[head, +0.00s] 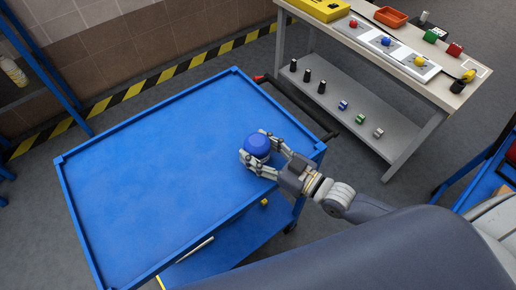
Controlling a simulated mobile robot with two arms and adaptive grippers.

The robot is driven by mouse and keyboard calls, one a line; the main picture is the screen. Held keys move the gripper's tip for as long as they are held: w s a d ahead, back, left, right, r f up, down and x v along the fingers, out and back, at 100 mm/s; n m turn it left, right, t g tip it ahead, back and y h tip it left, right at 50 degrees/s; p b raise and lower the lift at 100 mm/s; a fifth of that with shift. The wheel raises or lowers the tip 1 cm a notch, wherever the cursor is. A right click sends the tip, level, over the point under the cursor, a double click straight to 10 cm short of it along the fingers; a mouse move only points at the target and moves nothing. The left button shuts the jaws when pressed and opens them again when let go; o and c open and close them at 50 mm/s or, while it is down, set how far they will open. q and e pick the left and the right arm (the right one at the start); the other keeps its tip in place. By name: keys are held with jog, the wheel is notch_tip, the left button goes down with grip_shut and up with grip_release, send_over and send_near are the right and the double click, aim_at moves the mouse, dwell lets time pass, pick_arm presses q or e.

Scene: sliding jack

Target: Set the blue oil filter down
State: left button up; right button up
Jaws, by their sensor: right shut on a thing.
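The blue oil filter (257,144) is round and shows its blue top in the head view. My right gripper (256,152) is shut on it, with its fingers on either side of the filter. It holds the filter over the right part of the blue cart's top (150,180), near the right edge. I cannot tell whether the filter's underside touches the cart top, as the fingers hide it. My left gripper is not in view.
The cart top has a raised rim and is otherwise bare. A black handle (300,107) runs along its right end. A workbench (455,95) with coloured parts and a lower shelf stands at the upper right. Yellow-black tape marks the floor behind.

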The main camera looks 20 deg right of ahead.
jog(key=shift+f, duration=0.15)
jog(key=o, duration=1.3)
jog(key=v, duration=1.2)
jog(key=shift+s, duration=0.1)
